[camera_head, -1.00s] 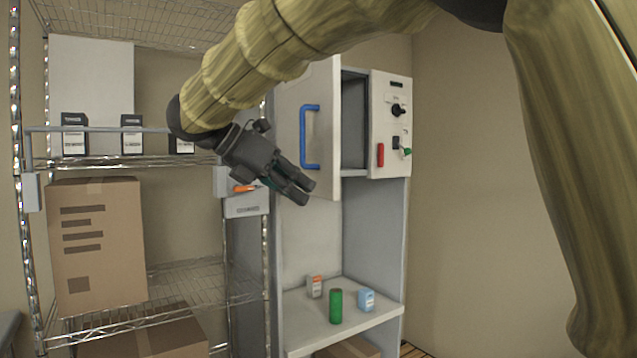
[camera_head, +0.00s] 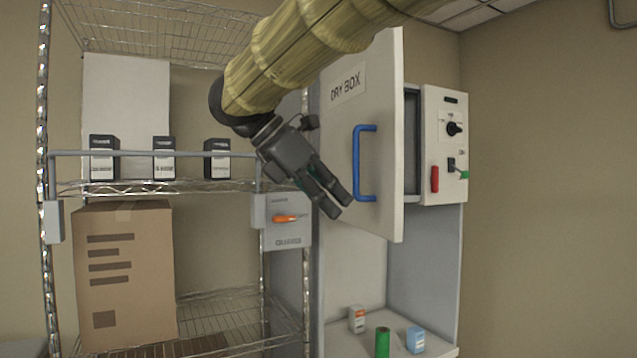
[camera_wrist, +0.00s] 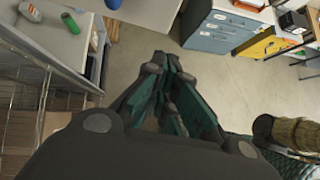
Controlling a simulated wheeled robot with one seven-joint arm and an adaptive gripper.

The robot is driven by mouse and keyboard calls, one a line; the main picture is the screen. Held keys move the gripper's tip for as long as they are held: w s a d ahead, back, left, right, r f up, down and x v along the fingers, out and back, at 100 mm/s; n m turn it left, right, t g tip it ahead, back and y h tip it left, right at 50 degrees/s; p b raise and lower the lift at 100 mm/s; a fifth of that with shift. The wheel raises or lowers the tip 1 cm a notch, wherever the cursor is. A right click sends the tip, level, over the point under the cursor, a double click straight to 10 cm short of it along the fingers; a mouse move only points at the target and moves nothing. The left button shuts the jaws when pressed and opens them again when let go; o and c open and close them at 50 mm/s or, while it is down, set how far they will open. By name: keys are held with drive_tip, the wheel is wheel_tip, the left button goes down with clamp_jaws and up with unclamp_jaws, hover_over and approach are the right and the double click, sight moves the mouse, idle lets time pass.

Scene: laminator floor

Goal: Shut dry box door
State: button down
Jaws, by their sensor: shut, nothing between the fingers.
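The dry box door (camera_head: 350,130), a pale panel labelled "DRY BOX" with a blue handle (camera_head: 358,165), stands ajar on the tall grey cabinet. A dark gap shows between its right edge and the control panel (camera_head: 445,145). My gripper (camera_head: 338,208) is shut and empty, just left of the blue handle and in front of the door's lower left part. I cannot tell whether it touches the door. The shut fingers also show in the wrist view (camera_wrist: 172,75).
A wire shelf rack on the left holds black boxes (camera_head: 104,158) and a cardboard carton (camera_head: 125,270). An orange-handled latch box (camera_head: 285,220) sits on the rack's right. A green cylinder (camera_head: 382,342) and small bottles stand on the cabinet's lower shelf.

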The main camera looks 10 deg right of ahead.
sight(392, 238)
drive_tip(key=shift+w+d+f+p, duration=0.2)
drive_tip(key=shift+d+f+p, duration=0.45)
drive_tip(key=shift+d, duration=0.6)
drive_tip(key=shift+w+d+f+p, duration=0.2)
drive_tip(key=shift+d+f+p, duration=0.45)
drive_tip(key=shift+d, duration=0.6)
drive_tip(key=shift+w+d+f+p, duration=0.2)
drive_tip(key=shift+d+f+p, duration=0.45)
drive_tip(key=shift+d, duration=0.6)
drive_tip(key=shift+w+d, duration=0.1)
drive_tip(key=shift+d, duration=0.05)
